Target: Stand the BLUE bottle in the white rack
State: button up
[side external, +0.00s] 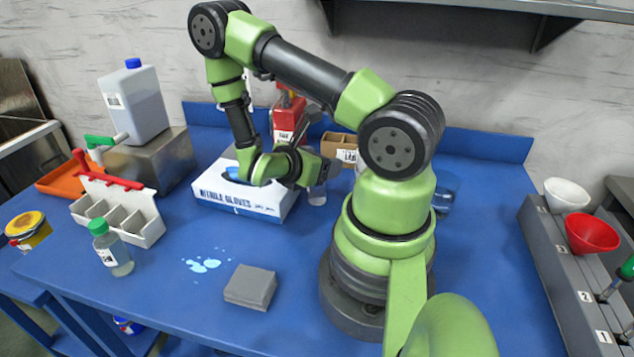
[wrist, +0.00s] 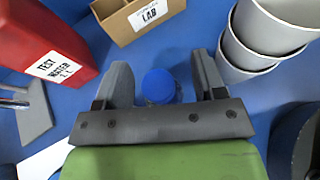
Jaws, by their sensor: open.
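The blue-capped bottle stands on the blue bench; its blue cap (wrist: 158,84) lies between my open fingers in the wrist view, nearer the left finger, with a gap on each side. In the side view only the bottle's clear lower body (side external: 317,195) shows below my gripper (side external: 317,174), which hides its cap. My gripper also shows in the wrist view (wrist: 163,72), open and empty around the cap. The white rack (side external: 150,233) stands at the left of the bench, with several compartments. A green-capped bottle (side external: 112,250) stands in front of it, outside the rack.
A glove box (side external: 240,200) lies between the rack and my gripper. A red container (wrist: 45,45), a cardboard box (wrist: 135,22) and grey cups (wrist: 262,35) surround the bottle. A grey block (side external: 250,287) and a light-blue spill (side external: 205,264) lie in front.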

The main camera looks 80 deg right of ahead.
jog(key=shift+s+d+f, duration=0.2)
jog(key=shift+d, duration=0.2)
jog(key=c, duration=1.1)
jog(key=shift+r, duration=0.1)
grip_shut()
notch_tip(320, 180, up, 10)
jog(key=w+a+r+n+t, duration=0.1)
jog(key=w+a+n+t, duration=0.5)
jog(key=a, duration=0.4)
jog(key=w+a+r+n+t+y, duration=0.1)
jog(key=w+a+r+n+t, duration=0.1)
jog(key=w+a+n+t, duration=0.5)
jog(key=w+a+t, duration=0.1)
jog(key=w+a, duration=0.3)
jog(key=shift+r+t+y, duration=0.15)
jog(key=shift+t+y, duration=0.15)
jog(key=shift+t, duration=0.1)
